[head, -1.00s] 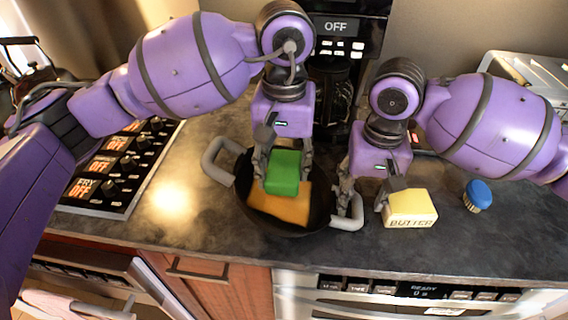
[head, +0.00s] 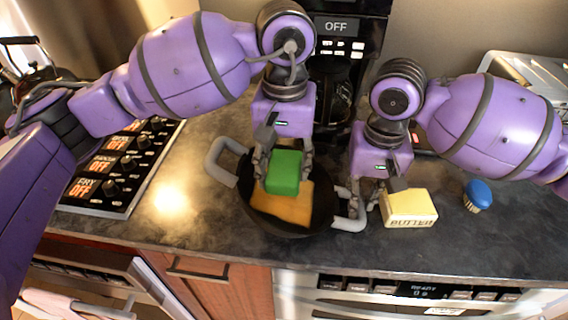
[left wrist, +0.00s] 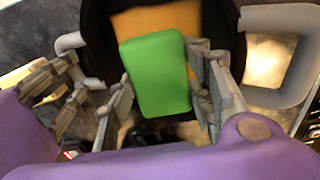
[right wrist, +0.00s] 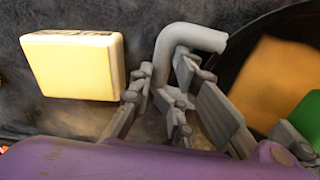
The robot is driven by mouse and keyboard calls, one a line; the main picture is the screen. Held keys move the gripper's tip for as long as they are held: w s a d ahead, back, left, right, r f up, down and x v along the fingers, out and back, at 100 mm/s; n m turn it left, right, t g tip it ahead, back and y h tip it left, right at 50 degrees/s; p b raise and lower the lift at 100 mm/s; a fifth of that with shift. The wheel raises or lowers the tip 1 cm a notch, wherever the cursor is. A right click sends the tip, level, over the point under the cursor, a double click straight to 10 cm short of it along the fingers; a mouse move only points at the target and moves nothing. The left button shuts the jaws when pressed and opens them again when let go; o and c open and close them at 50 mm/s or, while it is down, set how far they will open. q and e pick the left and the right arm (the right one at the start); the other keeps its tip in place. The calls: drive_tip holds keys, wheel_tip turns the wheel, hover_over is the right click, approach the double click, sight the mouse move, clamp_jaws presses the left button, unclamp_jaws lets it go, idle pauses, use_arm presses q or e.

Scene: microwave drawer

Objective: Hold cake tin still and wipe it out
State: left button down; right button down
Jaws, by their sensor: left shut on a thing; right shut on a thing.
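The cake tin (head: 290,233) is a round black pan with two grey handles, sitting on the dark counter. An orange-brown patch (head: 285,208) covers part of its inside floor. My left gripper (head: 285,172) is shut on a green sponge (head: 284,182), held over the tin at the patch's far side. The sponge also shows between the fingers in the left wrist view (left wrist: 158,72); whether it touches the floor is unclear. My right gripper (head: 363,207) is shut on the tin's right handle (head: 350,223), which also shows between its fingers in the right wrist view (right wrist: 195,36).
A yellow butter block (head: 410,210) lies close beside my right gripper. A coffee machine (head: 340,60) stands behind, and a control panel (head: 115,165) lies left. Counter between tin and panel is clear.

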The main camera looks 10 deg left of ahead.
drive_tip(key=shift+d+f, duration=0.1)
drive_tip(key=shift+f, duration=0.1)
drive_tip(key=c, duration=1.5)
unclamp_jaws()
drive_tip(key=shift+r, duration=0.1)
